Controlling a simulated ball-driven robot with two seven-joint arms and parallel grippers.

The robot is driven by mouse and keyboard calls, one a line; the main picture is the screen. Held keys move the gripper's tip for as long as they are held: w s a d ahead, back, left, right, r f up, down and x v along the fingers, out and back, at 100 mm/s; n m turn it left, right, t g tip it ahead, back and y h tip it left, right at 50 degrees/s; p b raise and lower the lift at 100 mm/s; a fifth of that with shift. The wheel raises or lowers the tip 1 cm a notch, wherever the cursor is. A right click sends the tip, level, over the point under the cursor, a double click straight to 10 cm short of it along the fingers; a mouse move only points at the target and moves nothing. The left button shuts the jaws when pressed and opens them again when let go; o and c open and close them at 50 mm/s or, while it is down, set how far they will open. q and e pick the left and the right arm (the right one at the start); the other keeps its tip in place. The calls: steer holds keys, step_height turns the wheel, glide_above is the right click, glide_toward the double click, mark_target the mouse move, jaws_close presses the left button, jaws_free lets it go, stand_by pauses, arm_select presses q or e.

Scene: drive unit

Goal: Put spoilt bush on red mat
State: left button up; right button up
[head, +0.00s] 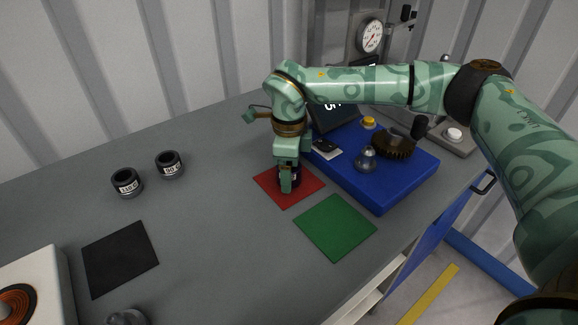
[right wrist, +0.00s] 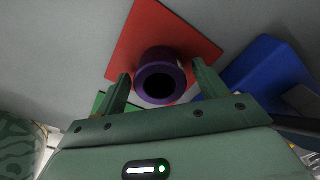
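A dark purple bush (right wrist: 160,75) stands on the red mat (right wrist: 150,22), its round bore facing the right wrist camera. My right gripper (right wrist: 160,68) is over the mat with its fingers on either side of the bush. A gap shows between each finger and the bush, so the gripper is open around it. In the head view the bush (head: 297,174) is mostly hidden behind my right gripper (head: 288,184), and the red mat (head: 290,199) lies flat beneath. My left gripper is not in view.
Two black labelled bushes (head: 127,182) (head: 170,164) stand at the left near a black mat (head: 120,259). A green mat (head: 335,228) lies in front of the red one. A blue platform (head: 405,180) with a gear (head: 394,146) borders the right side. The middle grey bench is clear.

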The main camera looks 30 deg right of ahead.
arm_select(q)
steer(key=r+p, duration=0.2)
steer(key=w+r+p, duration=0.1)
steer(key=p, duration=0.1)
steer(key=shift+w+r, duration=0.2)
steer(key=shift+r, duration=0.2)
arm_select(e)
step_height(320, 180, up, 12)
steer(key=shift+r, duration=0.15)
